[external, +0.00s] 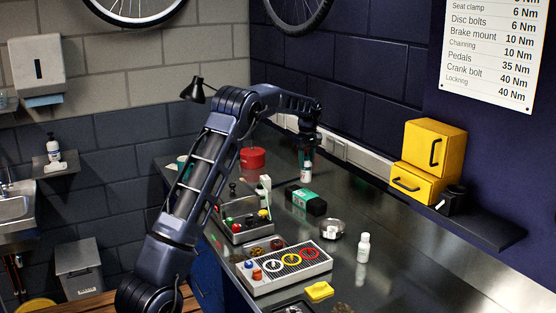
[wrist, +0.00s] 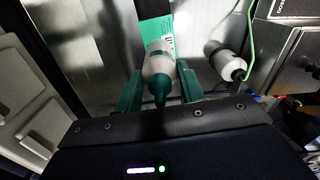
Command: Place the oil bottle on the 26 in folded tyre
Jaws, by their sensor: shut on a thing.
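The oil bottle (external: 307,173) is small and white with a dark top. In the wrist view the bottle (wrist: 158,68) is pale with a green band and a green nozzle. My gripper (external: 307,155) is shut on it, with a green finger on each side. The folded tyre (external: 306,203) appears as a black bundle with a green label on the bench, just below and in front of the bottle in the external view. A green label with white lettering (wrist: 154,30) shows behind the bottle in the wrist view. I cannot tell the height gap between bottle and tyre.
A round metal dish (external: 332,229), a white bottle (external: 363,247), a tray of coloured parts (external: 243,218) and a red container (external: 252,158) stand on the bench.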

